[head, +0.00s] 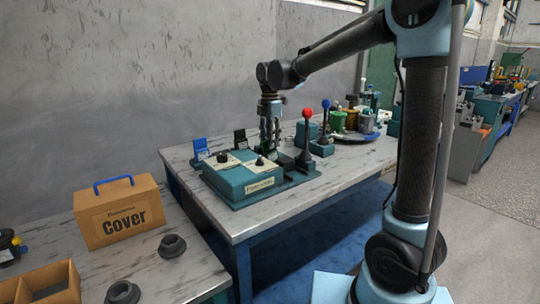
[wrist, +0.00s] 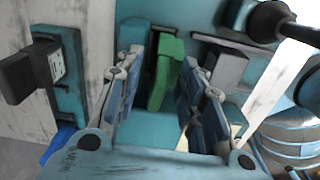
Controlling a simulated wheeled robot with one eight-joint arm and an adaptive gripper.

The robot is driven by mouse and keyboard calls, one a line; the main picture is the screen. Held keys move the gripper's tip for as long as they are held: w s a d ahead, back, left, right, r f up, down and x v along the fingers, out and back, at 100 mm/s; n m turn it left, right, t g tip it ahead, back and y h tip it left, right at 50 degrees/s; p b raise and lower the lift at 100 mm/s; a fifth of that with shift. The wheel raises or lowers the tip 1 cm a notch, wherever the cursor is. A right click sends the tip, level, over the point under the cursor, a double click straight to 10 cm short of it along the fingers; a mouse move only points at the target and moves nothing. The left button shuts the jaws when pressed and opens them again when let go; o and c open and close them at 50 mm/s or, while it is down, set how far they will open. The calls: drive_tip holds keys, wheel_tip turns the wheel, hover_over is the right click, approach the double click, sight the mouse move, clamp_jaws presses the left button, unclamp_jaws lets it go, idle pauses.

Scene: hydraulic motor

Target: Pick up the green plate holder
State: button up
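The green plate holder (wrist: 166,72) shows in the wrist view as an upright green block between my two fingers. My gripper (wrist: 168,85) is open, with one finger on each side of it. I see a gap at the right finger; whether the left finger touches it I cannot tell. In the head view my gripper (head: 270,135) points down behind the teal control box, and the plate holder is mostly hidden there.
A black holder (head: 240,138) and a blue holder (head: 200,148) stand left of my gripper. The teal control box (head: 243,180) is in front. Levers with a red knob (head: 307,113) and a blue knob (head: 326,103) rise to the right. A Cover box (head: 120,212) stands on the nearer table.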

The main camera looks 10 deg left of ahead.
drive_tip(key=shift+f, duration=0.35)
drive_tip(key=shift+c, duration=0.2)
clamp_jaws()
